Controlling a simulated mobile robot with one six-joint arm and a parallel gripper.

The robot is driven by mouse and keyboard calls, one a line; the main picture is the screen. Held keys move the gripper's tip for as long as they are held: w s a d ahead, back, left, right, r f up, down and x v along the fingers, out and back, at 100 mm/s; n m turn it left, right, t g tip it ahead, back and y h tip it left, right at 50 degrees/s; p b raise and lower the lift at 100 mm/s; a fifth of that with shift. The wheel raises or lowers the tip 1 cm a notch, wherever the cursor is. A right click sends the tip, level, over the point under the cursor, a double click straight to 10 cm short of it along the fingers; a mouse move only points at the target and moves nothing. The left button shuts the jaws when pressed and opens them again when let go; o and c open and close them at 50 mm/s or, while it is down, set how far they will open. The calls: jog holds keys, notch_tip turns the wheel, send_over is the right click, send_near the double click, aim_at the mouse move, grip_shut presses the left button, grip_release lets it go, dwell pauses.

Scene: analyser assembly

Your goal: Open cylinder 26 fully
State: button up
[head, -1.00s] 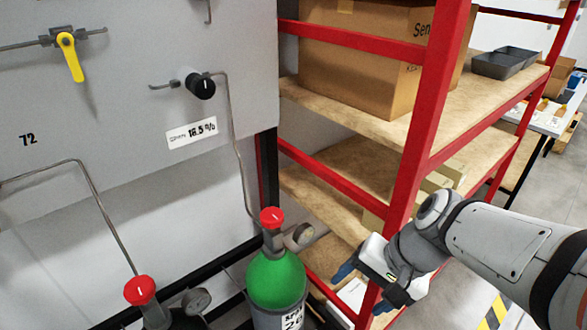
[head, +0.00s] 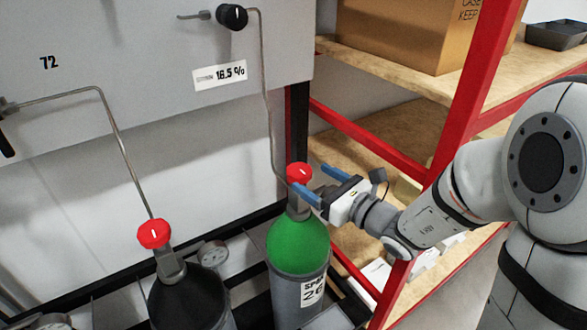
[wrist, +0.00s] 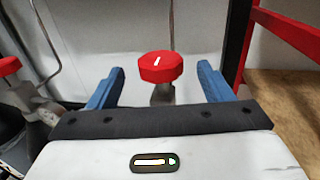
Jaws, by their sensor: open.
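Cylinder 26 (head: 302,247) has a green shoulder and a grey body with a label that reads 26. Its red valve knob (head: 299,173) has a white mark on top. My gripper (head: 315,183) is open, with its blue fingers close to the knob from the right. In the wrist view the knob (wrist: 160,67) sits centred between the two fingertips, slightly beyond them, with a gap on both sides. The white mark on it is a little tilted from upright. The fingers do not appear to touch the knob.
A dark cylinder (head: 190,297) with a red knob (head: 153,234) and a gauge (head: 213,254) stands to the left. A thin pipe (head: 267,95) rises behind cylinder 26 to the grey panel (head: 130,50). A red-framed shelf (head: 470,95) stands close on the right.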

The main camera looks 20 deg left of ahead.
aim_at(294, 165)
jog(key=x, duration=0.7)
jog(key=shift+a, duration=0.15)
jog(key=c, duration=1)
jog(key=shift+o, duration=0.2)
jog(key=shift+w, duration=0.1)
jog(key=shift+n+g, duration=0.3)
